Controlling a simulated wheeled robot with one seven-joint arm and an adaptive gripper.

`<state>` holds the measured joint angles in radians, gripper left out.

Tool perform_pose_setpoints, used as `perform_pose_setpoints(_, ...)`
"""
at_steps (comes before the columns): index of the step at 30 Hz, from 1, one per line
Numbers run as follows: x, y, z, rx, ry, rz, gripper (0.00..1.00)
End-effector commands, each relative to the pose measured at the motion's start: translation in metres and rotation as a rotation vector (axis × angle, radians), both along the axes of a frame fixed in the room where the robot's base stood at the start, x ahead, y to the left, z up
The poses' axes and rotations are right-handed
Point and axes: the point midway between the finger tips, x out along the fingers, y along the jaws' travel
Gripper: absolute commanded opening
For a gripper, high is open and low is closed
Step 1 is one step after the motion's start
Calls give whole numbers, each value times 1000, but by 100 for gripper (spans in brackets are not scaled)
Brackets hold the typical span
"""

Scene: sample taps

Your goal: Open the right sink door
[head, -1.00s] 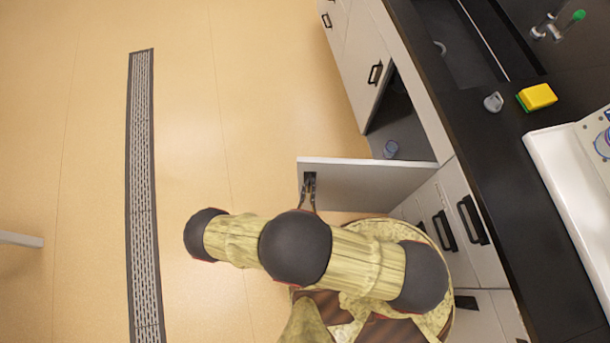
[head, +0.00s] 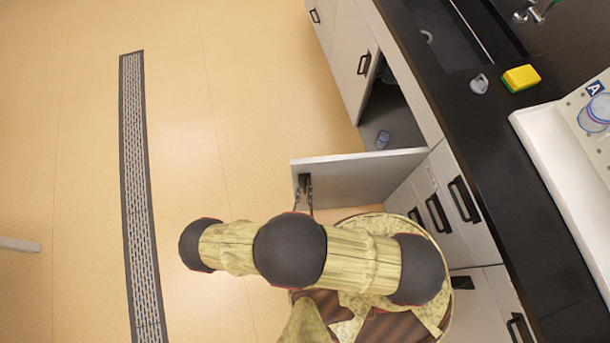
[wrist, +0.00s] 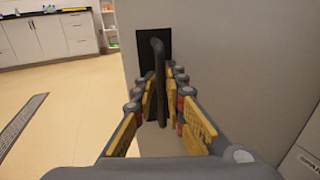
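The right sink door (head: 365,176) is a white panel standing wide open, roughly square to the cabinet front in the head view. It also fills the right of the wrist view (wrist: 235,70). Its dark handle (wrist: 158,55) is a bar in front of a black plate near the free edge. My gripper (wrist: 161,92) has its fingers on both sides of the bar and appears closed on it. In the head view my gripper (head: 304,200) is at the handle, partly hidden by my arm.
The opened cabinet (head: 395,122) holds a small bluish object (head: 383,140). The left sink door (head: 348,72) is shut. Drawers (head: 432,208) are right of the hinge. The dark counter (head: 480,135) carries a yellow sponge (head: 521,77). The floor to the left is clear, with a drain grate (head: 140,190).

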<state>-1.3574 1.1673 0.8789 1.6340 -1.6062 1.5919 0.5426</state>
Motion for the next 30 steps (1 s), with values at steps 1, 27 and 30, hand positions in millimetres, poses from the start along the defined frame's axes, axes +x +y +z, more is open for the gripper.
perform_pose_setpoints(1, 0, 0, 0, -1, 0, 0, 12)
perform_pose_setpoints(27, 0, 0, 92, 0, -5, -2, 12)
perform_pose_setpoints(30, 0, 0, 98, -1, -3, -1, 12)
